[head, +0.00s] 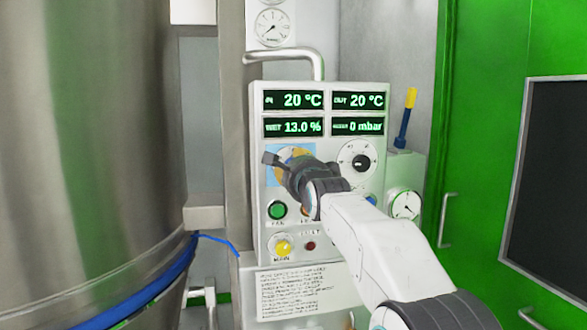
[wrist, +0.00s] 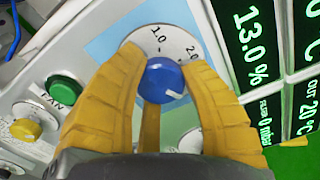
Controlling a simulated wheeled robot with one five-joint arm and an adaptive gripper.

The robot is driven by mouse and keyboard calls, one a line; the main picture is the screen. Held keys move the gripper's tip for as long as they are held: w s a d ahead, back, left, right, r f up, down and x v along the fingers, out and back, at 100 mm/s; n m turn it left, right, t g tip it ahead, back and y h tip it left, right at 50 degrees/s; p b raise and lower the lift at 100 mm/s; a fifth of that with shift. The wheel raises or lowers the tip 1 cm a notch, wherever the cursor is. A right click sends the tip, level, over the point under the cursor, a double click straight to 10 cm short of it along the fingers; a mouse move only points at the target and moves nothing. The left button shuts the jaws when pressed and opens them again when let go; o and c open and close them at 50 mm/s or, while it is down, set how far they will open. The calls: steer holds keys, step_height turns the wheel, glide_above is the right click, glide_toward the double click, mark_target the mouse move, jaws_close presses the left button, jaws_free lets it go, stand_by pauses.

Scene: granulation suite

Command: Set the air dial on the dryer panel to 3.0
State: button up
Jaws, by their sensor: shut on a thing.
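The dryer panel (head: 258,180) is a pale box with four green-lit displays, reading 20 °C, 20 °C, 13.0 % and 0 mbar. My gripper (head: 291,156) covers most of the dial on the light-blue patch at its left. In the wrist view my gripper (wrist: 165,68) has its yellow fingers shut on either side of the blue knob (wrist: 163,75). The dial's white scale (wrist: 150,38) shows 1.0 and 2.0 beyond the knob; the rest is hidden by the fingers. A white pointer mark on the knob points to the lower right of the wrist view.
Right of my gripper is a second dial (head: 358,161) with a black knob. Below are a green button (head: 277,210), a yellow knob (head: 283,247) and a small red light (head: 310,245). A large steel vessel (head: 90,130) stands left, a green cabinet (head: 480,120) right.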

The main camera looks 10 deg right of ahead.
steer(key=shift+r, duration=0.2)
steer(key=o, duration=0.8)
steer(key=shift+d, duration=0.1)
steer(key=shift+c, duration=0.2)
steer(key=o, duration=0.4)
steer(key=shift+f, duration=0.2)
steer(key=shift+o, duration=0.2)
steer(key=shift+s, duration=0.1)
steer(key=s, duration=1.1)
steer(key=shift+s, duration=0.4)
